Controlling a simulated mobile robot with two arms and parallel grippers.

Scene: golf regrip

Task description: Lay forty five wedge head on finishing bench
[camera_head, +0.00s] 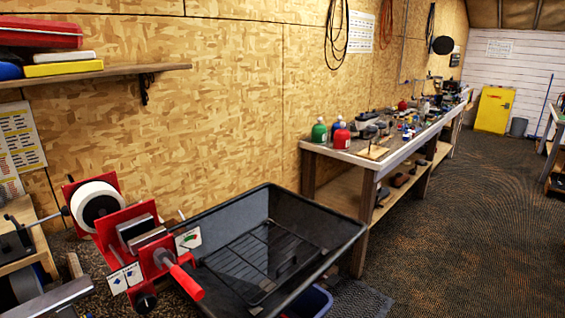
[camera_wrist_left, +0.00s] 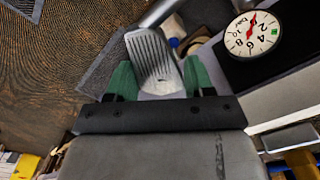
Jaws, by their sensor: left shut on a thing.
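A grooved silver wedge head (camera_wrist_left: 152,58) is between the green fingers of my left gripper (camera_wrist_left: 158,80) in the left wrist view, and the gripper is shut on it. A grey bar, perhaps its shaft, runs from near the head to the top of that view. Any loft mark is not readable. A long wooden bench (camera_head: 340,155) stands along the wall in the head view; I cannot tell whether it is the finishing bench. Neither gripper can be made out in the head view, and my right gripper is not in view.
A red clamp machine (camera_head: 145,245) and a black tray with a rack (camera_head: 330,240) stand in front. Several bottles and tools crowd the long bench. A round white dial (camera_wrist_left: 252,35) is at the wrist view's upper right. Open floor (camera_head: 460,230) lies right.

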